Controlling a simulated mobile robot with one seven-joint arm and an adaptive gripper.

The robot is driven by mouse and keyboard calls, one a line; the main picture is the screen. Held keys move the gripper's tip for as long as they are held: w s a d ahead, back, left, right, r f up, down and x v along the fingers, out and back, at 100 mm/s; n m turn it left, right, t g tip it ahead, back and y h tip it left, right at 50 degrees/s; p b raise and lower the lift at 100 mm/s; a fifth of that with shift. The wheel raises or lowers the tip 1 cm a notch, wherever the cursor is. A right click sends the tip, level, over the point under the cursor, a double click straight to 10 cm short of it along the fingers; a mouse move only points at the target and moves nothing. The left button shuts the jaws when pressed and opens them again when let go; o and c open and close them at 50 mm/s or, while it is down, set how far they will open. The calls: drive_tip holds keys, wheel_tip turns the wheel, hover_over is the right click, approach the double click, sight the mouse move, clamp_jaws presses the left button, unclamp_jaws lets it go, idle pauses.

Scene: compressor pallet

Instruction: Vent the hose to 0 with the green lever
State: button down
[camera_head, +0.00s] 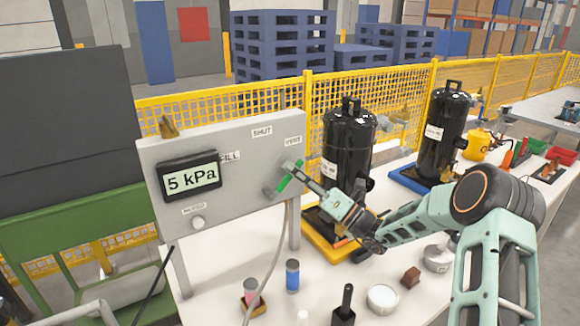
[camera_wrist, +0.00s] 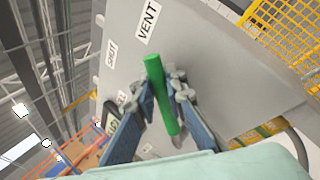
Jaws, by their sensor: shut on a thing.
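The green lever (camera_head: 285,181) is on the front of a grey panel (camera_head: 240,212), below and left of the VENT label (camera_head: 293,141). Its free end points up and right, toward VENT. My gripper (camera_head: 293,170) is shut on the lever. In the wrist view the lever (camera_wrist: 155,72) lies between the two fingers of my gripper (camera_wrist: 164,100), and its tip reaches past them toward the VENT label (camera_wrist: 147,22). The display (camera_head: 191,178) on the panel reads 5 kPa. A hose (camera_head: 286,235) hangs below the panel.
A black tank (camera_head: 347,145) on a yellow tray stands right of the panel, close behind my arm. A second black tank (camera_head: 442,135) stands farther right. A blue can (camera_head: 292,275), a white-topped round tin (camera_head: 382,298) and other small items stand on the white table (camera_head: 225,300).

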drive_tip(key=shift+w+d+f+m+t, duration=0.15)
drive_tip(key=shift+f+m+t, duration=0.1)
drive_tip(key=shift+m+t, duration=0.2)
drive_tip(key=c, duration=1.9)
unclamp_jaws()
drive_tip(key=shift+c, duration=0.2)
drive_tip(key=v, duration=1.2)
drive_tip(key=shift+r, duration=0.1)
